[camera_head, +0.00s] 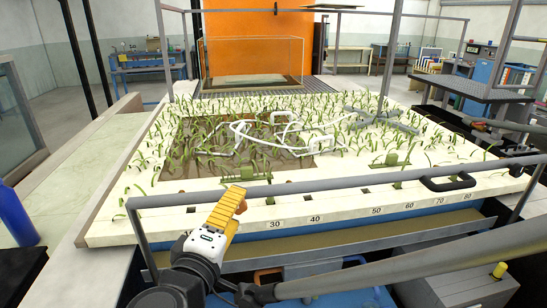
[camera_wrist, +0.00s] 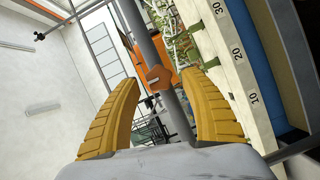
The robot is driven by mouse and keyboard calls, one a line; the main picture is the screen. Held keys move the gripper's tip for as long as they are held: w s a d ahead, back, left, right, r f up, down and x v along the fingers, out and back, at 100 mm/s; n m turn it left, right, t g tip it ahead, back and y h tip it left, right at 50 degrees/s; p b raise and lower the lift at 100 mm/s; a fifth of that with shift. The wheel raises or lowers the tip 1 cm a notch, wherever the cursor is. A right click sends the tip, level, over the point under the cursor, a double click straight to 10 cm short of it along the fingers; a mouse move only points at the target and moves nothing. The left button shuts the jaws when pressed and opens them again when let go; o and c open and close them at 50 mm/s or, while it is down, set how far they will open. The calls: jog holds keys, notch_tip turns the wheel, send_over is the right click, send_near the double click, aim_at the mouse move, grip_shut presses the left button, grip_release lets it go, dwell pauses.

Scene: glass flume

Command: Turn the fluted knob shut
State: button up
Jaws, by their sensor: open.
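My gripper (camera_head: 228,210) has ridged yellow-orange fingers and is at the front rail, left of centre in the head view. In the wrist view my gripper (camera_wrist: 165,88) is open, with the fingers wide apart and nothing between their pads. A small orange-brown lobed piece (camera_wrist: 157,77), which looks like the fluted knob, shows between the fingertips. It sits against a grey pipe (camera_wrist: 145,40) and seems to be apart from both fingers. I cannot tell its exact distance or how far it is turned. I cannot pick it out in the head view.
A grey rail (camera_head: 330,188) runs along the front of the pale numbered bed (camera_head: 110,225), which bears green plants and white tubing (camera_head: 285,130). A thick grey bar (camera_head: 400,268) crosses the lower right. A yellow knob (camera_head: 500,270) stands on a grey box at the lower right.

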jog(key=s+a+r, duration=0.1)
jog(key=s, duration=0.9)
jog(key=shift+a, duration=0.2)
jog(key=w+d+f+m+g+h, duration=0.1)
jog(key=w+d+f+m+g, duration=0.2)
jog(key=d, duration=0.6)
jog(key=w+d+f+m+g+h, duration=0.1)
jog(key=w+d+f+m+g, duration=0.25)
jog(key=d, duration=0.65)
jog(key=s+d+f+m+g+y, duration=0.1)
jog(key=s+d+f+m+y, duration=0.1)
jog(key=d, duration=0.4)
jog(key=s+d+f+m+g+y, duration=0.2)
jog(key=s+d+f+m, duration=0.2)
jog(key=d+m, duration=0.1)
jog(key=shift+s+d, duration=0.3)
jog(key=shift+d, duration=0.4)
